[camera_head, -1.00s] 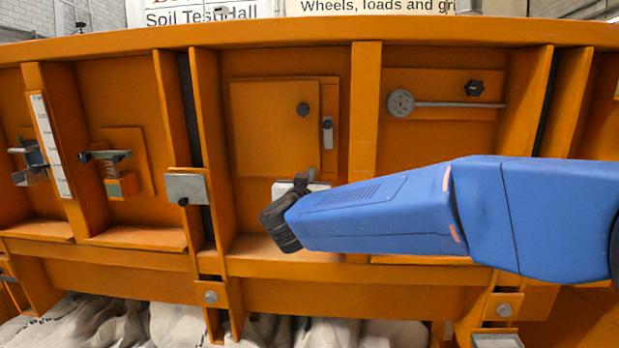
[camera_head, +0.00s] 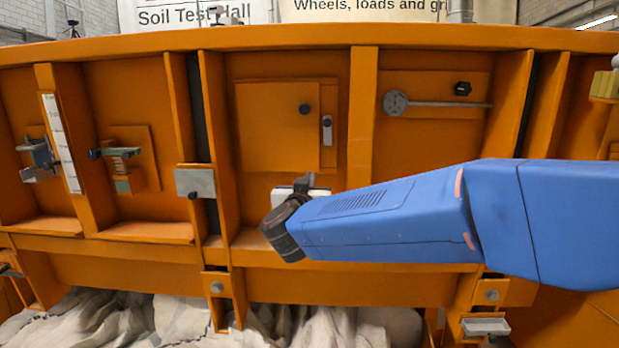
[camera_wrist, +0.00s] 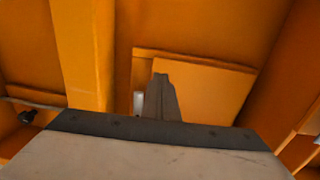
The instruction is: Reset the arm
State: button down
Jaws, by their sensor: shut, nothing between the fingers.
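My blue arm (camera_head: 390,215) reaches in from the right in the head view, in front of the orange sandbed wall (camera_head: 300,290). Its dark wrist end is in front of the middle bay, below a square orange panel (camera_head: 277,127). My gripper (camera_head: 303,182) shows only in small part there, dark against a pale block-like part. In the wrist view my gripper (camera_wrist: 160,98) points toward the orange panel (camera_wrist: 200,80), its fingers together with nothing between them. I cannot tell how far the fingertips are from the panel.
Clamp-like fittings (camera_head: 120,155) and a white scale strip (camera_head: 60,140) are on the left. A grey plate (camera_head: 195,182) sits on a rib. A round-headed rod (camera_head: 440,104) hangs in the right bay. Pale sacks (camera_head: 120,318) lie below. A small tray (camera_head: 485,326) is at lower right.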

jog(key=s+f, duration=0.1)
jog(key=s, duration=0.6)
jog(key=s+d+f+n+g+y, duration=0.1)
jog(key=s+d+f+g, duration=1.4)
jog(key=s+d+f, duration=1.6)
jog(key=s+d+y, duration=0.1)
jog(key=s, duration=0.2)
jog(key=shift+f, duration=0.25)
